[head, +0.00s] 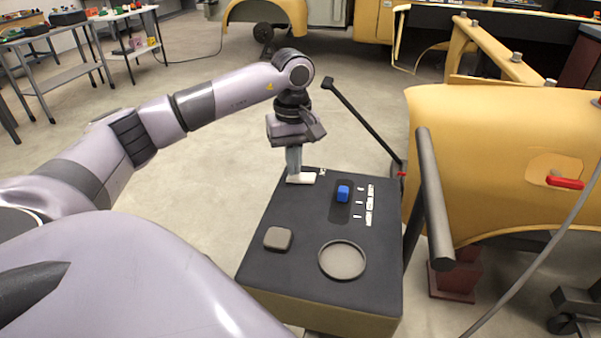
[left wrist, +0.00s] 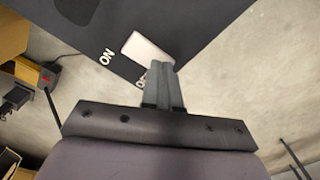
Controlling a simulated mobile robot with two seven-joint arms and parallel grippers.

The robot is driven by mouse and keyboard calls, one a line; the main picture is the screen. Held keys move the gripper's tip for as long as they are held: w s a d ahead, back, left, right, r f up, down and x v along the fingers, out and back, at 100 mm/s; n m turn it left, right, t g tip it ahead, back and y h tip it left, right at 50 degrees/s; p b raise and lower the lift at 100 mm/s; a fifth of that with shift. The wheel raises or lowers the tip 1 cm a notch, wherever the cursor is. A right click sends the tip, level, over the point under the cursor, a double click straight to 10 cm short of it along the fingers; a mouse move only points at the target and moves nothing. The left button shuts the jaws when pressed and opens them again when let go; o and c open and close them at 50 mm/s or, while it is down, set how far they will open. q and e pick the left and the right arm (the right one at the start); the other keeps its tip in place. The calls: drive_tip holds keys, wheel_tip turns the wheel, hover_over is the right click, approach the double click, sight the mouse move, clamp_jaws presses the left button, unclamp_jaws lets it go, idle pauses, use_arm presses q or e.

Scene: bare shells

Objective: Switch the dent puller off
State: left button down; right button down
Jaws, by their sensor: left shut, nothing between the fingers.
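The dent puller (head: 300,225) is a box with a dark top panel, standing in front of me. At its far left corner is a white rocker switch (head: 306,179), which also shows in the left wrist view (left wrist: 147,50). Beside the switch is an "ON" mark (left wrist: 107,56); a second mark (left wrist: 141,82) is partly hidden by my fingers and begins with "O". My left gripper (head: 293,174) points down, shut and empty, with its fingertips (left wrist: 172,66) at one end of the switch. I cannot tell whether they touch it, nor which way it is tipped.
The panel also carries a blue knob (head: 343,193), a round dish (head: 328,273) and a grey square piece (head: 277,239). A dark bar (head: 431,195) rises at the right, near a yellow car shell (head: 480,150). Open floor (head: 200,90) lies left and behind.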

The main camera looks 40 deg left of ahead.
use_arm(q)
wheel_tip(320, 180, up, 6)
drive_tip(key=p, duration=0.4)
drive_tip(key=shift+r+p, duration=0.2)
drive_tip(key=shift+p, duration=0.1)
idle(0.4)
